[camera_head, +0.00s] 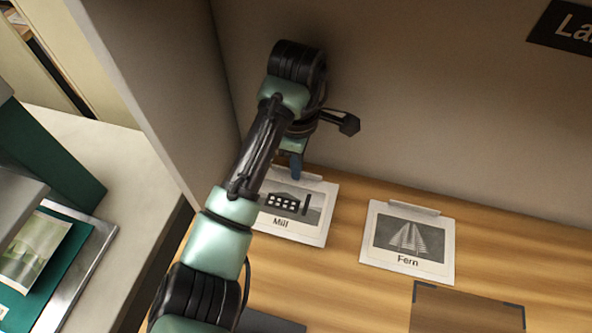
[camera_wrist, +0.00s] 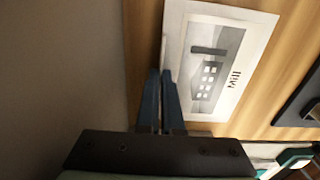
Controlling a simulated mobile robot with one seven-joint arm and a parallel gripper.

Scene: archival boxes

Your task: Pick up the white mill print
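The white mill print (camera_head: 313,231) lies on the wooden surface, with a dark mill picture, the word "Mill" and a raised strip along its far edge. It also shows in the wrist view (camera_wrist: 255,72), where its lettering runs sideways. My gripper (camera_head: 294,172) points down at the print's far edge, beside the raised strip. In the wrist view my gripper's two blue fingers (camera_wrist: 162,75) are close together, with a narrow gap, at that edge. Whether they press on the strip cannot be told. My arm hides the print's left part in the head view.
A white fern print (camera_head: 408,244) lies to the right. A brown panel with dark corners (camera_head: 465,312) is in front of it. A grey wall (camera_head: 430,110) rises close behind my gripper, with a dark sign (camera_head: 562,28). A side panel (camera_head: 150,70) stands left of my arm.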

